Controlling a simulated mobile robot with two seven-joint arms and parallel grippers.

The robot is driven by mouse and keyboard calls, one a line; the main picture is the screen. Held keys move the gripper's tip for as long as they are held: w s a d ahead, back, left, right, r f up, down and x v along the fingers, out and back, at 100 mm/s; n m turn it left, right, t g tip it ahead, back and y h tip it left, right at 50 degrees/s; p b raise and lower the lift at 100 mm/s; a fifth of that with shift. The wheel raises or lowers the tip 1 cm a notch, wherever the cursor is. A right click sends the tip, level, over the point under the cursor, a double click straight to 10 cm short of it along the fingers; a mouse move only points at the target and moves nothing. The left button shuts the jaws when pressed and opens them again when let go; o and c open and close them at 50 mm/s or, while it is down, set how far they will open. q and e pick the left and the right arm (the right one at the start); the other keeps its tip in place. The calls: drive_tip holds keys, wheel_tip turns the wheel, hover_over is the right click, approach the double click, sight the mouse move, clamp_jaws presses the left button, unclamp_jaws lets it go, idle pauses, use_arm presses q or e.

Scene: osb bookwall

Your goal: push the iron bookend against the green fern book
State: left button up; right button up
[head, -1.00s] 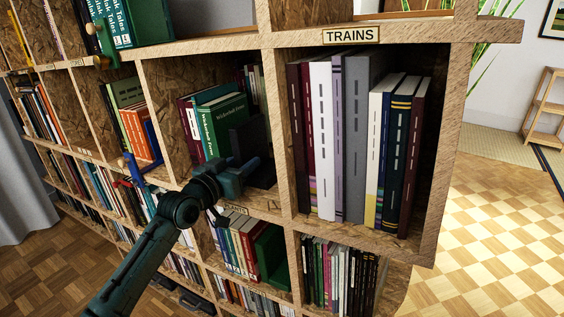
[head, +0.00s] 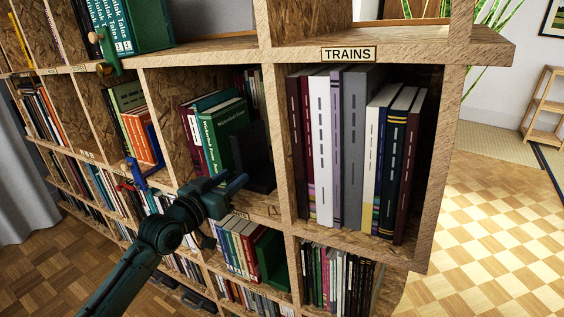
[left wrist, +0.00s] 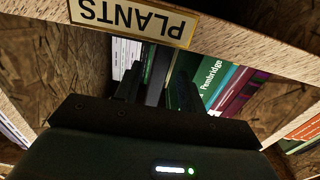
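The dark iron bookend (head: 256,146) stands in the middle-shelf compartment, right of the green fern book (head: 224,124). The fern book leans beside other green and maroon books. I cannot tell whether bookend and book touch. My left gripper (head: 229,184) is at the compartment's front edge, in front of and below the book and bookend. In the left wrist view its two dark fingers (left wrist: 156,92) are apart, under the PLANTS label, pointing into the compartment. Contact with the bookend cannot be made out. My right gripper is not in view.
An upright divider (head: 281,150) separates this compartment from the TRAINS books (head: 350,150) on the right. The shelf lip carries the PLANTS label (left wrist: 133,18). A lower shelf holds more books and a green bookend (head: 271,257). Bare compartment floor is partly hidden.

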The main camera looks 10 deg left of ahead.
use_arm(q)
drive_tip(key=shift+p+v, duration=1.1)
drive_tip(key=shift+v, duration=1.8)
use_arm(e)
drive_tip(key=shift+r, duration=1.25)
use_arm(q)
drive_tip(key=shift+d, duration=0.1)
